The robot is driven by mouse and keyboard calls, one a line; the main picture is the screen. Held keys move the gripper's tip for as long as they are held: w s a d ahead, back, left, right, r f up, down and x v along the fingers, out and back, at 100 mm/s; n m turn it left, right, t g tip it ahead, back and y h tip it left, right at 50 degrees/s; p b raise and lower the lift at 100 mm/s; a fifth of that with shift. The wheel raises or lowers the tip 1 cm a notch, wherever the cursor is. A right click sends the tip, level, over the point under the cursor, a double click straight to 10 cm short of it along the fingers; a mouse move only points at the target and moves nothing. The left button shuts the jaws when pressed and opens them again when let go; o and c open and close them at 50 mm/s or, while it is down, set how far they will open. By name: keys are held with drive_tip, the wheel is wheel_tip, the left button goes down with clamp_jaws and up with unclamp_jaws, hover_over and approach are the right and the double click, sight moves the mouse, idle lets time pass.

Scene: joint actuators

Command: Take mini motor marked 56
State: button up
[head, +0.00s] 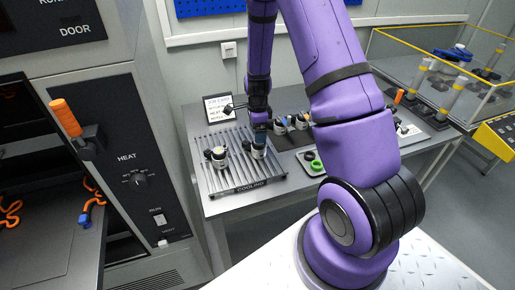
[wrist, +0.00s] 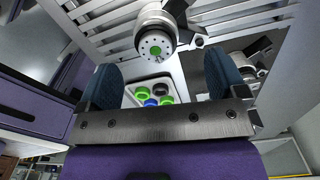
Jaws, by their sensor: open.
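Two small motors stand on the slatted cooling rack (head: 236,180) in the head view, a left motor (head: 217,156) and a right motor (head: 258,149). My gripper (head: 259,127) is just above the right one. In the wrist view my gripper (wrist: 161,64) is open, with its two dark blue fingers apart and no motor between them. A motor with a pale round face and green centre (wrist: 156,42) shows just beyond the fingertips. Another motor (wrist: 247,62) is partly hidden at the right. No number 56 can be read on any motor.
A small tray with green rings (head: 313,162) sits right of the rack; its rings also show in the wrist view (wrist: 142,92). Dark parts (head: 290,123) stand behind it. A sign (head: 218,108) stands at the rack's back. The heating cabinet (head: 130,140) is at left.

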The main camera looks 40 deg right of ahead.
drive_tip(key=shift+s+a+f, duration=0.1)
drive_tip(key=shift+s+f, duration=0.05)
drive_tip(key=shift+f, duration=1.45)
drive_tip(key=shift+s+a+f, duration=0.1)
drive_tip(key=shift+f, duration=1.5)
drive_tip(key=c, duration=1.4)
drive_tip(key=shift+d+r, duration=0.1)
